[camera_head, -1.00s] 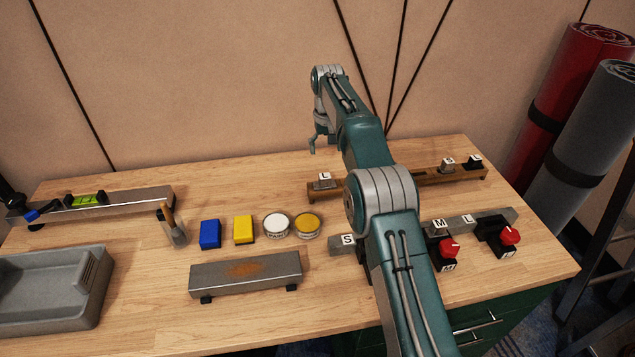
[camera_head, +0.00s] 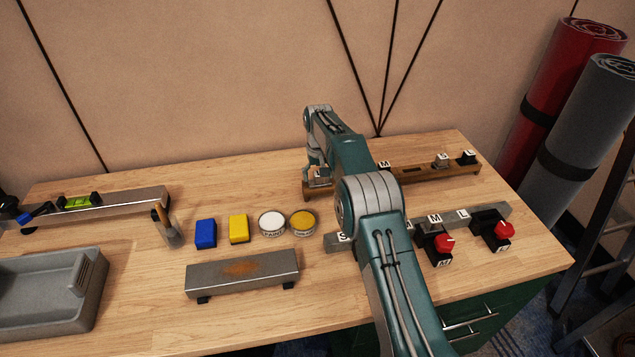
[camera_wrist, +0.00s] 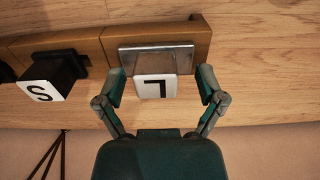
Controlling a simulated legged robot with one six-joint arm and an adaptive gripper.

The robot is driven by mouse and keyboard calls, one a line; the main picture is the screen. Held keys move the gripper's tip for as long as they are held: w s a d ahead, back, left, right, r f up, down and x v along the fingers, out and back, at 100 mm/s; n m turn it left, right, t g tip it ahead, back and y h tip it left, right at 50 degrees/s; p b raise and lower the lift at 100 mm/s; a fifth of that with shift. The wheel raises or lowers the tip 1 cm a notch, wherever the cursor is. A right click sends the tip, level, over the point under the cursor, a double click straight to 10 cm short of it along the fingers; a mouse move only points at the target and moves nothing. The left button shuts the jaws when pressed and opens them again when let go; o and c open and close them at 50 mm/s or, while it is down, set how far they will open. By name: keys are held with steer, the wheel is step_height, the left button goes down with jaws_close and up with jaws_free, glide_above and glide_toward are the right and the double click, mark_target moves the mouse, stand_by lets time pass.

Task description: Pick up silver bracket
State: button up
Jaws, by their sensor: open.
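My gripper (camera_wrist: 160,80) is open, with one finger on each side of the tag and the bracket's near edge. I see no clear contact. In the head view my gripper (camera_head: 316,172) is down at the left end of the wooden rail (camera_head: 420,177), and mostly hides the bracket there. Another silver bracket (camera_head: 441,161) stands near the rail's right end.
A black block tagged S (camera_wrist: 55,78) sits beside the bracket on the rail. A black bracket (camera_head: 467,156) is at the rail's right end. A grey rail (camera_head: 488,214) with tagged pieces and red knobs lies in front. Paint cans (camera_head: 271,223) stand to the left.

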steer(key=shift+d, duration=0.4)
steer(key=c, duration=0.3)
steer(key=shift+a, duration=0.2)
jaws_close()
steer(key=shift+a+f, duration=0.1)
steer(key=shift+a, duration=0.1)
steer(key=shift+d, duration=0.1)
steer(key=shift+r, duration=0.4)
step_height(320, 180, up, 9)
steer(key=shift+f, duration=0.1)
steer(key=shift+r, duration=0.3)
